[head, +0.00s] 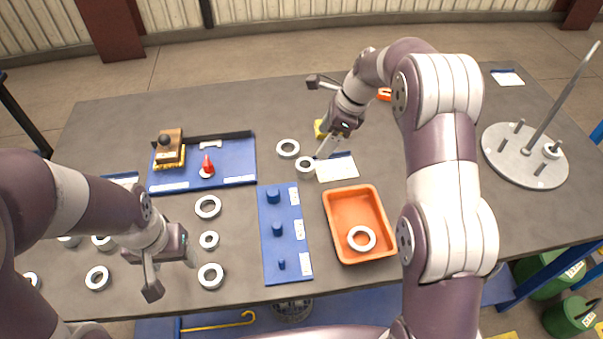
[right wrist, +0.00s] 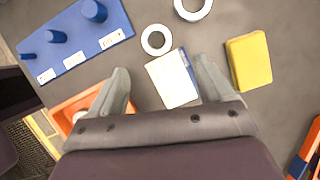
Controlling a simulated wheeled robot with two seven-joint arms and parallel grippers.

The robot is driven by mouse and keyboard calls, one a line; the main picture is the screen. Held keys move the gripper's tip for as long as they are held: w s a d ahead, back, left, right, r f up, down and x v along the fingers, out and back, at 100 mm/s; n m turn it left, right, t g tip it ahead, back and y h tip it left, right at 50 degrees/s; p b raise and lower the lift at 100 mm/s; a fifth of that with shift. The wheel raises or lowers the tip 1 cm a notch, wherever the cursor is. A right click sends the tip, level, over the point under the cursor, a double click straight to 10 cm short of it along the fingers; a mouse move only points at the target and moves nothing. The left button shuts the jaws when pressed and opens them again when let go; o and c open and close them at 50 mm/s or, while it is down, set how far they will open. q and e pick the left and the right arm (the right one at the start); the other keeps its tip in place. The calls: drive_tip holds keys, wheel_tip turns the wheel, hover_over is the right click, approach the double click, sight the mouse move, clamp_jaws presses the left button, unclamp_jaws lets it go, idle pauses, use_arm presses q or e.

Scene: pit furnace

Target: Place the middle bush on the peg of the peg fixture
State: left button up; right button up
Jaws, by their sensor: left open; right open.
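A blue board (head: 268,255) with three upright blue pegs of different sizes lies mid-table, its middle peg (head: 278,230) bare; it also shows in the right wrist view (right wrist: 75,48). Several pale ring-shaped bushes lie around it; I cannot tell which is the middle bush. One bush (head: 208,240) lies left of the board between a larger bush (head: 208,207) and another (head: 210,276). Two more, a bush (head: 288,148) and a smaller bush (head: 305,164), lie behind the board. My right gripper (head: 319,116) is open and empty near them. My left gripper (head: 171,274) is open and empty at front left.
An orange tray (head: 332,215) holds one ring. A white card (right wrist: 172,78) and a yellow block (right wrist: 248,62) lie near my right gripper. A blue tray (head: 232,170) stands back left. A round grey plate (head: 520,172) with pegs and a tall rod stands right.

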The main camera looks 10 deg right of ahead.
sight(306, 162)
drive_tip(key=x, duration=0.7)
drive_tip(key=a+p+x, duration=0.1)
drive_tip(key=x, duration=0.2)
drive_tip(key=shift+s, duration=0.1)
drive_tip(key=c, duration=1.4)
